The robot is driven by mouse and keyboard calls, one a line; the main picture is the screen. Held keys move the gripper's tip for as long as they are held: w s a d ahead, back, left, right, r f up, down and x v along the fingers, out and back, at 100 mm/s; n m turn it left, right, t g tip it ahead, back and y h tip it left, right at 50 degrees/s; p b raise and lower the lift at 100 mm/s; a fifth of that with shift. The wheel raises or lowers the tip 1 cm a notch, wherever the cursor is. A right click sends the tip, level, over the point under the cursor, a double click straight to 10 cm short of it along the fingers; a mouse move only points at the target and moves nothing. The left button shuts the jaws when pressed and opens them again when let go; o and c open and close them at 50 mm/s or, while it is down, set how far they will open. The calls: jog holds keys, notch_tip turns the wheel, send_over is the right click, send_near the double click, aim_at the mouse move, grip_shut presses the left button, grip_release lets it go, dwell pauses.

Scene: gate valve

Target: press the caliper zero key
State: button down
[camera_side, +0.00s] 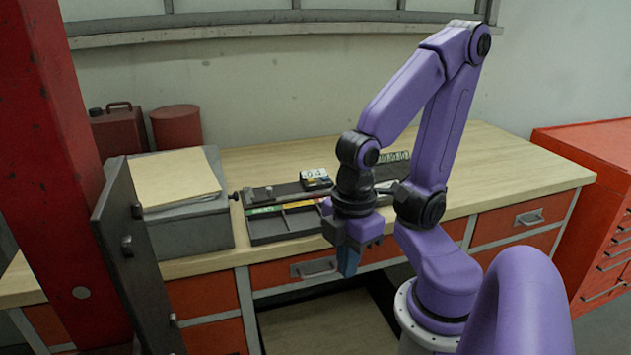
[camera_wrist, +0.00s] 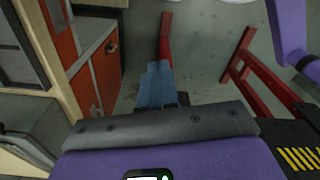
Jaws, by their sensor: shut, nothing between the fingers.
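A long dark caliper-like tool (camera_side: 270,192) lies on a dark tray (camera_side: 268,232) on the wooden bench. A small block with pale digits (camera_side: 315,176) stands at its right part. I cannot make out a zero key at this size, and my arm hides the tray's right side. My gripper (camera_side: 348,266) hangs in front of the bench's front edge, to the right of the tray's front and apart from the tool. Its blue fingers point down, shut and empty. In the wrist view the fingers (camera_wrist: 155,86) are together over the floor; the tool is not in that view.
A grey box (camera_side: 190,222) with a tan board on it stands left of the tray, beside an upright dark panel (camera_side: 128,250). A red can (camera_side: 176,128) stands behind. The bench top (camera_side: 500,165) is clear at right. Orange drawers (camera_side: 300,270) sit below.

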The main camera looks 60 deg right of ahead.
dwell(0.5)
jog(key=w+d+r+m+y, duration=0.15)
jog(key=w+d+m, duration=0.35)
jog(key=w+m, duration=0.55)
jog(key=w+d+r+m+y, duration=0.1)
jog(key=w+d+m+y, duration=0.3)
jog(key=w+m, duration=0.65)
notch_tip(320, 180, up, 2)
jog(key=m+t+h, duration=0.2)
jog(key=m+t, duration=0.6)
jog(key=m, duration=0.5)
send_over(314, 180)
jog(key=shift+r, duration=0.15)
jog(key=shift+f, duration=4.4)
jog(key=shift+f, duration=0.1)
